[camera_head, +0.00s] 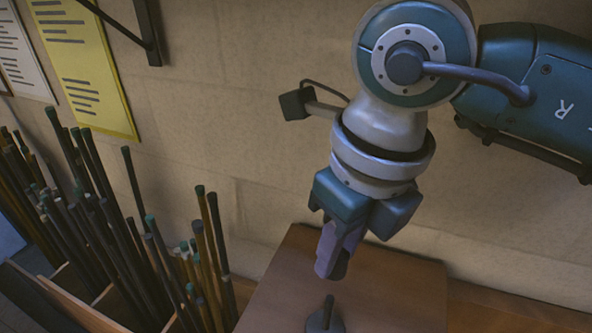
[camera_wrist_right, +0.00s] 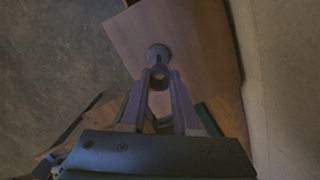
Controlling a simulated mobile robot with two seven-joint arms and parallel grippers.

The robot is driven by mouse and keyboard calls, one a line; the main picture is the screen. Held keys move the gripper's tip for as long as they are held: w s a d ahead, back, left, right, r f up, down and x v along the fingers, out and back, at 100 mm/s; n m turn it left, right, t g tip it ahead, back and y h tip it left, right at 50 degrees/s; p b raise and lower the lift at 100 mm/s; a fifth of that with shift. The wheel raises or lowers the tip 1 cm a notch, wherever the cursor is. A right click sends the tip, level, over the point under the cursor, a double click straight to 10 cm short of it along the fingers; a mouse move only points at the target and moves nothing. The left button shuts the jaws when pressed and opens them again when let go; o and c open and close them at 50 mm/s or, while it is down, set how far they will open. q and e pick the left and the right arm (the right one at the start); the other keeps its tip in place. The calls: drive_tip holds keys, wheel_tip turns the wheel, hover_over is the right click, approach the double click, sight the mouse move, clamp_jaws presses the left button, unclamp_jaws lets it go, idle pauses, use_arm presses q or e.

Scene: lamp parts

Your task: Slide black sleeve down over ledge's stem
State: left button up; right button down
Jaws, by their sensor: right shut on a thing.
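My right gripper (camera_head: 332,268) hangs tilted above a wooden ledge (camera_head: 403,292), its fingers pointing down. In the right wrist view the gripper (camera_wrist_right: 161,76) is shut on the small dark sleeve (camera_wrist_right: 160,86), which shows as a ring between the fingertips. In the head view I cannot tell the sleeve apart from the fingers. A dark thin stem (camera_head: 328,304) stands upright on a round base on the ledge, below the fingertips. In the wrist view the round base (camera_wrist_right: 156,49) shows just beyond the sleeve. In the head view a gap shows between fingertips and stem. My left gripper is out of view.
Several long dark rods (camera_head: 130,240) stand in a divided wooden rack (camera_head: 62,297) left of the ledge. A plain wall (camera_head: 240,130) with a yellow sheet (camera_head: 88,65) and a dark bracket (camera_head: 150,35) rises behind. The ledge around the stem is clear.

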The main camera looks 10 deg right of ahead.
sight(331, 299)
drive_tip(key=shift+f, duration=0.15)
drive_tip(key=shift+s+f+b, duration=0.15)
drive_tip(key=shift+f+b, duration=0.65)
drive_tip(key=shift+f, duration=0.05)
drive_tip(key=shift+f+b, duration=0.65)
drive_tip(key=shift+f, duration=0.2)
drive_tip(key=shift+f+b, duration=0.6)
drive_tip(key=shift+f, duration=0.1)
drive_tip(key=shift+f+b, duration=1.8)
drive_tip(key=shift+f, duration=0.2)
drive_tip(key=shift+f, duration=0.1)
